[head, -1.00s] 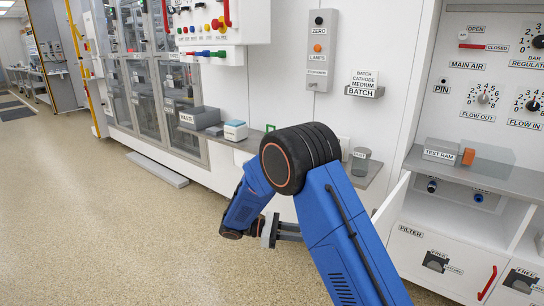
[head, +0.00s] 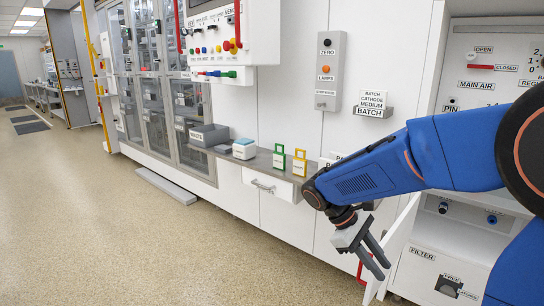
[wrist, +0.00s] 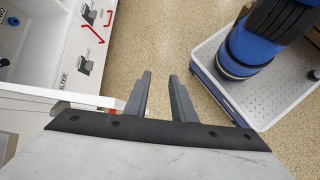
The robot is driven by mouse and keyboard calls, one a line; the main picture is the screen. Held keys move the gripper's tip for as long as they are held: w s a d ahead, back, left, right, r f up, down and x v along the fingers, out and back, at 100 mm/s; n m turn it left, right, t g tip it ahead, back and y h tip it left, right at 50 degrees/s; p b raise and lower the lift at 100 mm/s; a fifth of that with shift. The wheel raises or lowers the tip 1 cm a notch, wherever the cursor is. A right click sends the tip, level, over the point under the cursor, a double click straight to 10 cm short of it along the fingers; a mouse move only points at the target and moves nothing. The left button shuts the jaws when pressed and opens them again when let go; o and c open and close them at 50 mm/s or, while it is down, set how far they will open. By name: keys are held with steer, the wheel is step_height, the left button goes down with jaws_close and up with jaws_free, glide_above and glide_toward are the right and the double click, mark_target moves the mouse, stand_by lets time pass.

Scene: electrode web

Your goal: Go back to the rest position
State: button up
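My gripper (head: 376,258) hangs at the end of my blue arm, right of centre in the head view, in front of the white cabinets. Its two grey fingers point down and to the right. In the wrist view the fingers (wrist: 161,95) stand apart with only speckled floor between them. The gripper is open and empty. It is close to the open white cabinet door (head: 393,245) in the head view; I cannot tell the exact gap.
A grey shelf (head: 262,163) carries a WASTE bin (head: 208,136), a white-and-blue box (head: 244,149), a green tag (head: 279,157) and a yellow tag (head: 299,163). The FILTER cabinet (head: 422,270) stands at the right. The floor (head: 120,230) at left is clear.

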steer(key=s+d+r+m+t+y, duration=0.1)
steer(key=s+r+m+t+y, duration=0.2)
steer(key=s, duration=1.4)
steer(key=m+t+y, duration=0.4)
steer(key=m+t, duration=0.1)
steer(key=shift+m, duration=0.3)
